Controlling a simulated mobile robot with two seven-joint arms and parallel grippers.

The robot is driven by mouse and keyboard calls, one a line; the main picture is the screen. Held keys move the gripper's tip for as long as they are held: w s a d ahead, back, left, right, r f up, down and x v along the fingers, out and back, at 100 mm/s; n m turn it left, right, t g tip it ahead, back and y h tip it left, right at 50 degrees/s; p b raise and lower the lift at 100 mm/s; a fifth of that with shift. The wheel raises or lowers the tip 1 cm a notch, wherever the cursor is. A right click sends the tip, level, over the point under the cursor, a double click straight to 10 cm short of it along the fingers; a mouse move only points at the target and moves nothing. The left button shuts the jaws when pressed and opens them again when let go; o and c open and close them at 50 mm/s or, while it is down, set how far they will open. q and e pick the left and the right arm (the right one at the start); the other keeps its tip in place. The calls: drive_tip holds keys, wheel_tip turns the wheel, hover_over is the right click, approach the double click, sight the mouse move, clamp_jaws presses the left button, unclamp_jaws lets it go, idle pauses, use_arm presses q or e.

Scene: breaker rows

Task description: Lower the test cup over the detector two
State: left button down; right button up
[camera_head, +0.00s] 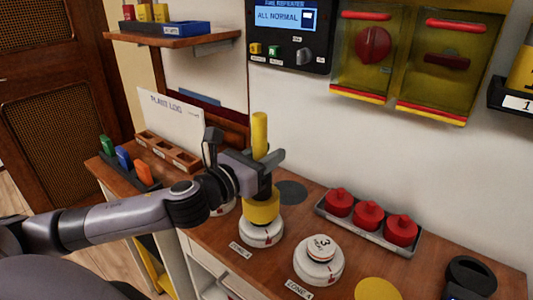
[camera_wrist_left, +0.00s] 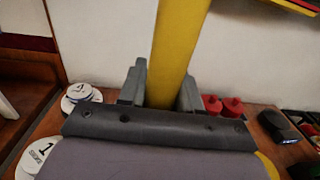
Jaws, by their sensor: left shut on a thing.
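The yellow test cup (camera_head: 261,209) has a tall yellow handle (camera_head: 260,135), which also fills the middle of the left wrist view (camera_wrist_left: 178,50). My left gripper (camera_head: 257,165) is shut on this handle. The cup is upright directly above a white round detector base (camera_head: 262,234) and hides the detector's top and number. I cannot tell whether the cup touches the base. A detector marked 3 (camera_head: 320,250) stands to the right, uncovered. Another white base is partly hidden behind my left arm. A disc marked 1 (camera_wrist_left: 40,153) shows in the left wrist view. My right gripper is out of view.
A tray (camera_head: 366,238) with three red pieces (camera_head: 369,214) lies behind the detectors. A grey disc (camera_head: 291,191) and a yellow disc (camera_head: 377,289) lie on the bench. A wooden rack (camera_head: 168,151), a white card and a wall panel (camera_head: 290,45) stand behind.

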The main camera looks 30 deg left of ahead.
use_arm(q)
drive_tip(key=shift+f+b, duration=0.95)
drive_tip(key=shift+f, duration=0.45)
drive_tip(key=c, duration=0.7)
unclamp_jaws()
drive_tip(key=shift+f, duration=0.1)
drive_tip(key=shift+s, duration=0.1)
drive_tip(key=s, duration=0.1)
drive_tip(key=s+b, duration=0.1)
drive_tip(key=s, duration=0.2)
drive_tip(key=shift+a+f, duration=0.1)
drive_tip(key=shift+a, duration=0.2)
drive_tip(key=shift+s+a+r+b, duration=0.1)
drive_tip(key=shift+s+b, duration=0.15)
drive_tip(key=shift+s, duration=0.45)
drive_tip(key=shift+s+a+r+b, duration=0.1)
drive_tip(key=shift+s+b, duration=0.15)
drive_tip(key=shift+s, duration=0.45)
